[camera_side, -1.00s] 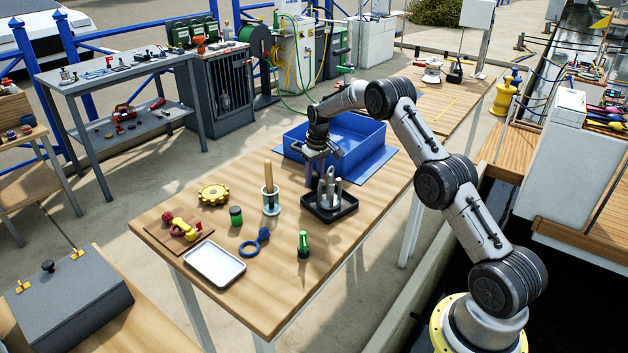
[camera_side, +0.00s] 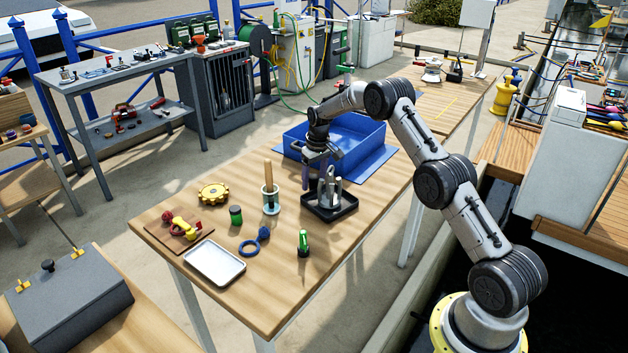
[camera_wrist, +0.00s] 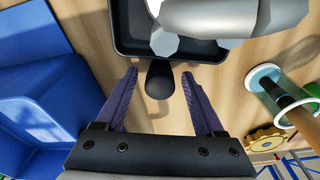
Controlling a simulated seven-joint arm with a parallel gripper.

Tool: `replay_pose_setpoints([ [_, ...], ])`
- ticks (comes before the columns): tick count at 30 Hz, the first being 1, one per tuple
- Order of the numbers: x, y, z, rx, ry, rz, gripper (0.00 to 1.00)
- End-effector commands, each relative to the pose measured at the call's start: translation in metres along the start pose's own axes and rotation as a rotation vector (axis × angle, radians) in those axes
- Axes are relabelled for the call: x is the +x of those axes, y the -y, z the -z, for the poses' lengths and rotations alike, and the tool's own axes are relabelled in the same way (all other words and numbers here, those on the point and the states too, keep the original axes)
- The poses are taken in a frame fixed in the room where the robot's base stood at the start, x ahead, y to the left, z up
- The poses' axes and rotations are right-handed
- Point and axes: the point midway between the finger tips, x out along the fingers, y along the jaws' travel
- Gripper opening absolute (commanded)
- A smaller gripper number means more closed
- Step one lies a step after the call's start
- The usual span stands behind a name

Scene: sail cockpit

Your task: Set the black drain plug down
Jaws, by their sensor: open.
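The black drain plug (camera_wrist: 159,80) shows in the wrist view as a dark rounded piece between my two fingertips, close to the near rim of the black tray (camera_wrist: 126,42). My gripper (camera_wrist: 159,76) is open, with a gap visible on each side of the plug. In the side view my gripper (camera_side: 314,178) points down at the wooden table, just behind the black tray (camera_side: 345,210). I cannot make out the plug in the side view.
Grey metal parts (camera_side: 330,188) stand in the black tray. A blue bin (camera_side: 360,143) sits behind my gripper. A wooden-handled tool in a holder (camera_side: 271,205) and a green-lidded jar (camera_side: 236,215) stand to the left. The table's front left has a metal tray (camera_side: 215,275).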

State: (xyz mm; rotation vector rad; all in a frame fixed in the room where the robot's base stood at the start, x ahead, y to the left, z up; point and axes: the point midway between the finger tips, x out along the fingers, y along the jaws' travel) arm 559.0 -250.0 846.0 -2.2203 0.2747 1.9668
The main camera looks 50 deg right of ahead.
Motion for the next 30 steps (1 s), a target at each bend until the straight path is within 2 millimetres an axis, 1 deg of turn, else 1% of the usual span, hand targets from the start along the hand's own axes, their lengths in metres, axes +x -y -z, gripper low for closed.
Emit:
replay_pose_setpoints([
  [5,-0.027,0.0,0.001,0.0,-0.004,-0.001,0.7],
  [12,-0.077,0.0,0.001,0.0,-0.005,-0.001,0.7],
  [15,-0.094,0.0,0.001,0.0,-0.003,-0.001,0.7],
  [19,-0.11,0.0,0.001,0.001,-0.002,-0.001,0.7],
  [27,-0.123,0.002,-0.001,-0.001,-0.003,0.0,0.7],
  [29,-0.132,0.006,-0.003,-0.006,-0.01,-0.001,0.7],
  [30,-0.141,0.011,-0.006,-0.01,-0.017,-0.002,0.7],
])
